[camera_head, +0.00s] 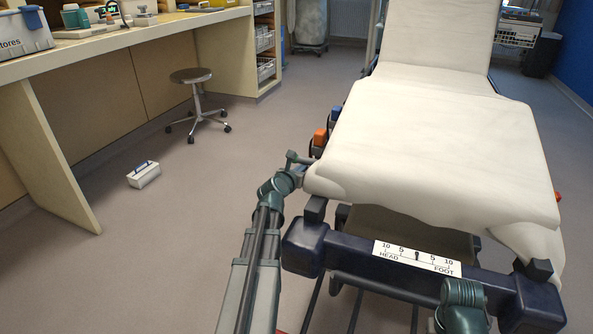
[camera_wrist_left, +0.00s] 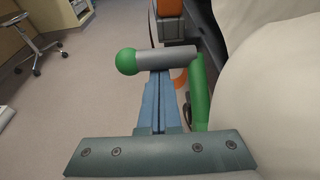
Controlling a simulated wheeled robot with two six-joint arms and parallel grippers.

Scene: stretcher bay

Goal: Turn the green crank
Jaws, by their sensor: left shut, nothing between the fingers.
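The green crank shows in the left wrist view as a green arm (camera_wrist_left: 201,92) with a grey handle (camera_wrist_left: 165,60) across its upper end. The handle ends in a green ball (camera_wrist_left: 126,62) at the left. My left gripper (camera_wrist_left: 159,78) is shut and empty, with its blue fingers side by side and their tips at the handle's near edge; I cannot tell whether they touch. In the head view my left gripper (camera_head: 300,160) is beside the stretcher's near left corner; I cannot make out the crank there. My right gripper is not in view.
The stretcher's white sheet (camera_head: 440,150) hangs close to the right of my left gripper. A dark blue end bar with a head/foot scale (camera_head: 417,258) crosses the near end. Orange (camera_head: 320,137) and blue (camera_head: 335,113) parts line its left side. A stool (camera_head: 191,76) and white box (camera_head: 143,175) stand left.

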